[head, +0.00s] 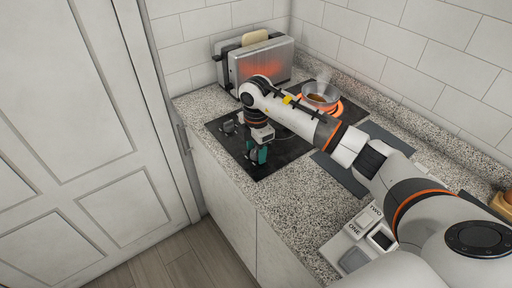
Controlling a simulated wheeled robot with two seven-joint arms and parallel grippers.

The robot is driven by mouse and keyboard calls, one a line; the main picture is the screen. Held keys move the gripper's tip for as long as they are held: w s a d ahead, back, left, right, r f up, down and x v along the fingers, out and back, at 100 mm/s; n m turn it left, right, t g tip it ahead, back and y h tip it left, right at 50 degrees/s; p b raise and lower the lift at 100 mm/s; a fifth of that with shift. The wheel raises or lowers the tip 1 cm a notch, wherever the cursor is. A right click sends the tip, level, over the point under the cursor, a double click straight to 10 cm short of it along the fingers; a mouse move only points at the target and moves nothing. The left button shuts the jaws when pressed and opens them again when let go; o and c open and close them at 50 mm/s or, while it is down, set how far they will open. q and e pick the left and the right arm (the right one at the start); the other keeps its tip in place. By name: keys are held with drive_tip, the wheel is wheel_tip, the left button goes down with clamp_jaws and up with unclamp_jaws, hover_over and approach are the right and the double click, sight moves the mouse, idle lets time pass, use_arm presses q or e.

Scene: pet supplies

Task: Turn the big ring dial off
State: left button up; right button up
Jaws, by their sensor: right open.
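The black hob (286,154) lies in the grey speckled worktop. A ring at its back right glows orange (336,109) under a steaming metal pan (318,91). A dark dial (228,126) stands near the hob's front left edge. My right arm reaches over the hob from the right, and its gripper (258,156) points down at the hob's front edge. The gripper is open, around or right beside a second dark dial there, which it mostly hides. I cannot tell whether the fingers touch it. My left gripper is not in view.
A metal toaster (262,66) with a bread slice (255,37) and an orange-glowing side stands behind the hob. A dark grey mat (338,174) lies to its right. Switches marked ONE and TWO (366,221) are at the front right. A white panelled door (70,110) fills the left.

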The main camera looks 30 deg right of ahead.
drive_tip(key=c, duration=1)
